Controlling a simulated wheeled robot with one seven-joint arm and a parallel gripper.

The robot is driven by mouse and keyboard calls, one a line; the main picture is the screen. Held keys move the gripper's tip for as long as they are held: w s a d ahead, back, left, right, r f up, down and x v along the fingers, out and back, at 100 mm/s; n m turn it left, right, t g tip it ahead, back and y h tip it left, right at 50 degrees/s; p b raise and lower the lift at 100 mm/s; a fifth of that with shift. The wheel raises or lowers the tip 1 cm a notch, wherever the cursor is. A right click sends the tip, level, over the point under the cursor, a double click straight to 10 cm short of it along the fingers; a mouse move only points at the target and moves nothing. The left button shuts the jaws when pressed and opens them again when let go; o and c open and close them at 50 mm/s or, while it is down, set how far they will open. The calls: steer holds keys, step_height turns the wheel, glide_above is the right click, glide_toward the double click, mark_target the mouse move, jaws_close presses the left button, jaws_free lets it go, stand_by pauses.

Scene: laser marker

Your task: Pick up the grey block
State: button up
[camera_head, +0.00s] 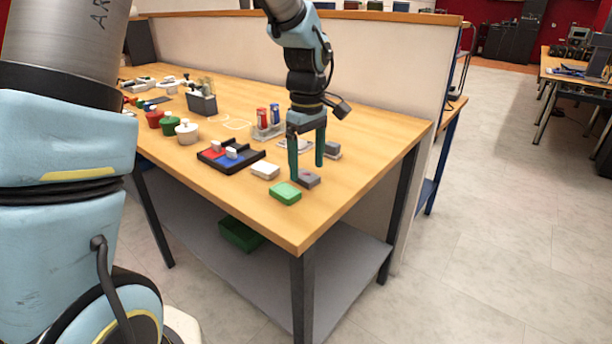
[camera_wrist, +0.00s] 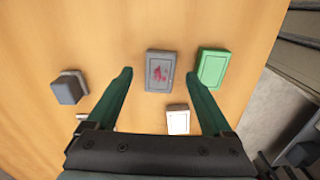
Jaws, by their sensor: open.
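A grey block (camera_head: 308,181) with a red mark on top lies flat on the wooden table near its right end. It also shows in the wrist view (camera_wrist: 160,72), centred between my fingertips. My gripper (camera_head: 307,173) points down over this block, open, with nothing held. In the wrist view my gripper (camera_wrist: 160,75) has its two green fingers on either side of the grey block, with gaps on both sides. The right finger is close to the green block (camera_wrist: 213,67). I cannot tell how far the fingertips are above the table.
The green block (camera_head: 285,193) lies beside the grey one, near the table's front edge. A white block (camera_head: 265,171) lies to the left. A second, darker grey object (camera_head: 332,151) stands behind. A black tray (camera_head: 231,157) and a clear holder (camera_head: 268,130) are farther left.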

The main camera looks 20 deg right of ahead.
steer(key=shift+f, duration=1.05)
jaws_close()
